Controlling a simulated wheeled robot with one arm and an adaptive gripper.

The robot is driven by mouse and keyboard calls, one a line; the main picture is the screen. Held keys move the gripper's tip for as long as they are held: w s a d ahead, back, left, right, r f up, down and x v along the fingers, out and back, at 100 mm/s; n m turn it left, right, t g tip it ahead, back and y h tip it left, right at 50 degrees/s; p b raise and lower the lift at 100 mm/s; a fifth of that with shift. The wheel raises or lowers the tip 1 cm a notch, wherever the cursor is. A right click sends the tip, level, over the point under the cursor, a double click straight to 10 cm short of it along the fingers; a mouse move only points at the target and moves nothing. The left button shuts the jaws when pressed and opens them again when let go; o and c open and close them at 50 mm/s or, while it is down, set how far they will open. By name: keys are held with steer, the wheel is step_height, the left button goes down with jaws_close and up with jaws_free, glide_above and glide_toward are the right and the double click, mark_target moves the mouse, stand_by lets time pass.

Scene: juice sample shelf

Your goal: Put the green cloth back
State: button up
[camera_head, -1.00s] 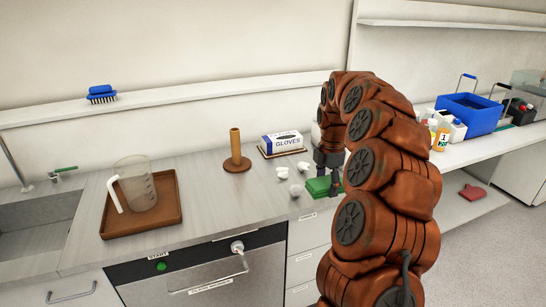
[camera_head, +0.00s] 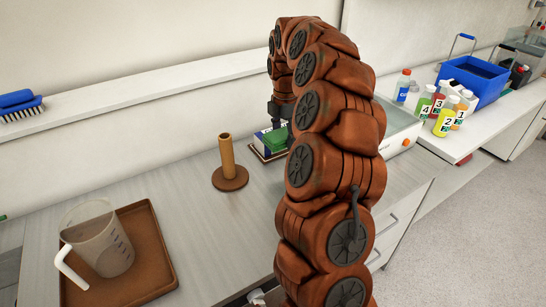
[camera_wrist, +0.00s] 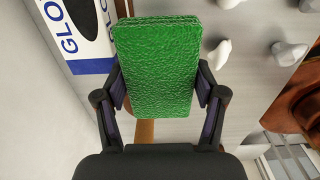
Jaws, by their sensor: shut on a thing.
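The green cloth (camera_wrist: 157,65) is a flat textured block. My gripper (camera_wrist: 160,88) is shut on it, with one finger at each side edge in the wrist view. In the head view the green cloth (camera_head: 277,138) shows just below my gripper (camera_head: 284,110), in front of or over the gloves box, partly hidden by my arm. It appears held above the counter.
A gloves box (camera_wrist: 82,30) lies close beside the cloth. A brown upright post (camera_head: 227,155) stands to the left. A brown tray (camera_head: 155,255) holds a clear jug (camera_head: 100,240). White lumps (camera_wrist: 288,53) lie on the counter. Numbered bottles (camera_head: 444,118) and a blue bin (camera_head: 475,78) stand right.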

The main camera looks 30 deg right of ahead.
mark_target(283, 167)
step_height(283, 167, down, 9)
steer(key=p, duration=0.3)
steer(key=shift+f, duration=0.45)
steer(key=shift+f, duration=0.25)
steer(key=o, duration=0.9)
steer(key=shift+f, duration=0.1)
step_height(283, 167, up, 12)
steer(key=b, duration=0.3)
steer(key=shift+r, duration=0.4)
